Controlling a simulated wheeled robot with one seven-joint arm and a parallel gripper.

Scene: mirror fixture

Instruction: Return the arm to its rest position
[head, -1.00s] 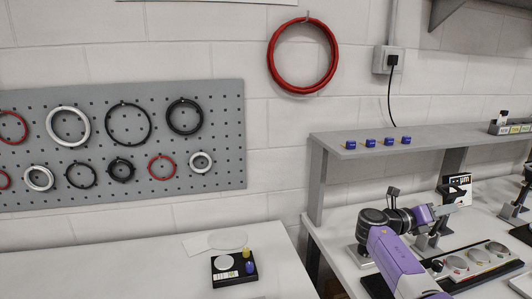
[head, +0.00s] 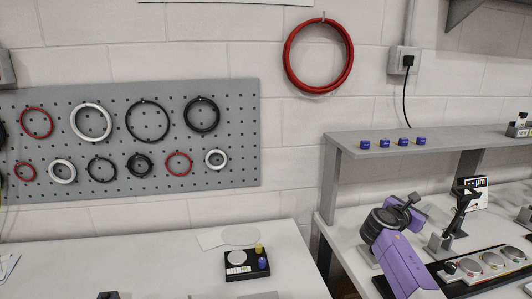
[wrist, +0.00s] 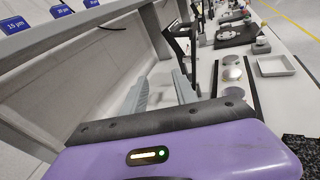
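My arm (head: 405,265) is purple with dark joints and rises at the lower right of the head view, over the right bench. Its wrist end (head: 408,212) is bent and turned away, so the fingers do not show clearly there. In the wrist view my gripper (wrist: 162,78) has two grey fingers standing apart beyond the purple hand (wrist: 175,155), with nothing seen between them. The fixture with round silver discs (head: 490,262) lies on the bench to the right of my arm.
A grey shelf (head: 450,140) with several blue blocks (head: 403,142) stands above the right bench, behind my arm. A dark stand (head: 460,215) is close to my wrist. A small black scale (head: 245,264) sits on the left table. A pegboard (head: 170,105) holds rings.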

